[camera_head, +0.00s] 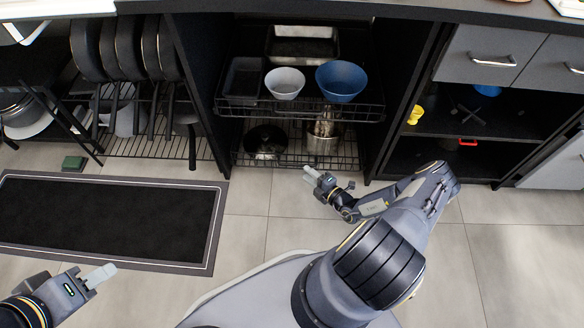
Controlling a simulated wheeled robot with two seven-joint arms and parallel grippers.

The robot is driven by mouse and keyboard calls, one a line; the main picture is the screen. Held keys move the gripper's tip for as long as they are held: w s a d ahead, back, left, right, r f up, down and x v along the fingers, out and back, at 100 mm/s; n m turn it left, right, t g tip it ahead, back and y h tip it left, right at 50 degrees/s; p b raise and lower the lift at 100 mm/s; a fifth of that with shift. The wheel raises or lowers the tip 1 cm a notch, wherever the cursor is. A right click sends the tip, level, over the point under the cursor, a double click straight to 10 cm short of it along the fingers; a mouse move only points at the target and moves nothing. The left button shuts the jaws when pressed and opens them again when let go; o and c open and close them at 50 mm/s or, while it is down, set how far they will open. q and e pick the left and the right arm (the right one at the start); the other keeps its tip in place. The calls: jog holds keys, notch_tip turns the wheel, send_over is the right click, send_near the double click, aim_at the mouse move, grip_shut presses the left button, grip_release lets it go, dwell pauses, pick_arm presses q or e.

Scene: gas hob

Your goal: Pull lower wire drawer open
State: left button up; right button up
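The lower wire drawer (345,162) is a black wire basket low in the open middle cabinet. It holds a dark round pan (266,140) and a metal pot (323,142) with something standing in it. My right gripper (309,174) is just in front of this drawer's front rim, right of its middle. It appears apart from the rim, but the exact gap is unclear. Its light finger points toward the drawer; I cannot tell whether its fingers are open. My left gripper (101,274) is at the lower left over the floor, far from the drawer, its finger opening unclear.
The upper wire drawer (305,110) above holds a white bowl (285,83), a blue bowl (342,81) and a dark tray (243,80). Pans hang at left over a wire rack (150,148). A dark mat (110,220) lies at left. The floor before the cabinet is clear.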

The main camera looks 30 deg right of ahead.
aim_at(297, 165)
jog(key=b+x, duration=0.2)
jog(key=x, duration=0.5)
jog(key=shift+s, duration=0.1)
grip_shut()
